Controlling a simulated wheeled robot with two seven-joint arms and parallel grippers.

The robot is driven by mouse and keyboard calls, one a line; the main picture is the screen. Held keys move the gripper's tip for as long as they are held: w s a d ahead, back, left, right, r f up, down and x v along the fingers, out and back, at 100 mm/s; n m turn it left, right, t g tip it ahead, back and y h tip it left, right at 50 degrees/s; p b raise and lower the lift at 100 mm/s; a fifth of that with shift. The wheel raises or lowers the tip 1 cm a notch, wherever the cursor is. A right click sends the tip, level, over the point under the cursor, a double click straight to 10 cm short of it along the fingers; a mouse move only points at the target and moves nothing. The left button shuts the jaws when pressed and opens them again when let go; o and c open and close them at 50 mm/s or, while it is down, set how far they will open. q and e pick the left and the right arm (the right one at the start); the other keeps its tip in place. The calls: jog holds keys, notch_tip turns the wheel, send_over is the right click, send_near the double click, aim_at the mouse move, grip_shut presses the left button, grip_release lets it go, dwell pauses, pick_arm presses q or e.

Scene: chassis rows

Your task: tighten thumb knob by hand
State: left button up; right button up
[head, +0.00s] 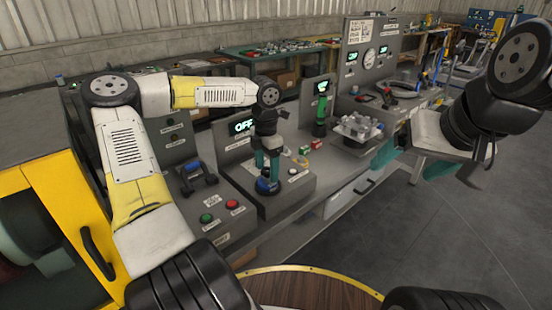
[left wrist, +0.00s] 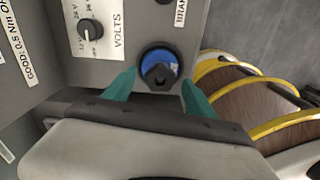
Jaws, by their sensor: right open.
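The blue thumb knob (head: 268,187) stands on a grey bench fixture, in a dark collar. It also shows in the left wrist view (left wrist: 160,65), with a dark centre. My left gripper (head: 267,168) points down at it. In the left wrist view its two teal fingers (left wrist: 159,80) are apart, with a tip on each side of the knob and what looks like a small gap; I cannot tell whether either touches. My right gripper (head: 412,164) is open and empty, in the air at the right, away from the knob.
Green (head: 206,218) and red (head: 235,205) buttons sit at left on the bench. A green-handled tool (head: 321,112) stands farther back. In the left wrist view a VOLTS dial (left wrist: 90,30) is near the knob. The floor at right is clear.

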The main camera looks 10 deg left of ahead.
aim_at(267, 172)
pick_arm(q)
jog(key=shift+r, duration=0.1)
notch_tip(267, 172, up, 8)
jog(key=shift+f, duration=0.2)
dwell(0.4)
